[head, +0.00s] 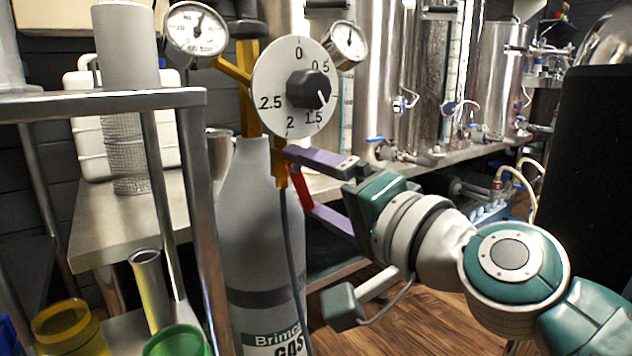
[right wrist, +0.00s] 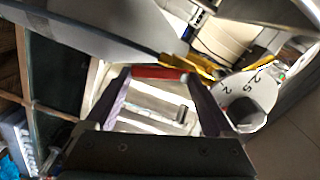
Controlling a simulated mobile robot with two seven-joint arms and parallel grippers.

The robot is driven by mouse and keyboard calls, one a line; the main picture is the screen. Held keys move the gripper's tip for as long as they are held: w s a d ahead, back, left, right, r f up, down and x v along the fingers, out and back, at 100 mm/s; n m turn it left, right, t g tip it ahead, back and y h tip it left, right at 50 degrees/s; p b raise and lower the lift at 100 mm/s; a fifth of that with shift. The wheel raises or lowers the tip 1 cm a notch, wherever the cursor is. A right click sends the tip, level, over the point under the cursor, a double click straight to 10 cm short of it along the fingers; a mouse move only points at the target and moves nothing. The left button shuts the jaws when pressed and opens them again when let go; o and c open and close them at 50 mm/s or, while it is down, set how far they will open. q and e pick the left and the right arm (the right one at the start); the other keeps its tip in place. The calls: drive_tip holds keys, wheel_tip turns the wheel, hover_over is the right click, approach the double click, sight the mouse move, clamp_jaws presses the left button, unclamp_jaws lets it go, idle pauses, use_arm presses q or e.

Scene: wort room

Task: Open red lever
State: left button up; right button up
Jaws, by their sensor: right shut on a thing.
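My left gripper is not in view.
The dial (head: 275,90) with its black knob (head: 308,89) and two gauges are just above. The gas cylinder (head: 258,220) stands below, a dark hose in front. A metal rack (head: 100,104) is close on the left. Steel tanks on a bench (head: 335,185) stand behind.

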drive_tip(key=shift+s+a+f+m, duration=0.1)
drive_tip(key=shift+a+m, duration=0.05)
drive_tip(key=shift+m, duration=0.65)
drive_tip(key=o, duration=1.1)
drive_tip(key=shift+s+d, duration=0.2)
drive_tip(key=shift+s, duration=0.05)
drive_tip(key=p+v, duration=0.1)
drive_tip(key=v, duration=0.8)
drive_tip(key=shift+s+p, duration=0.15)
drive_tip(key=shift+p, duration=0.25)
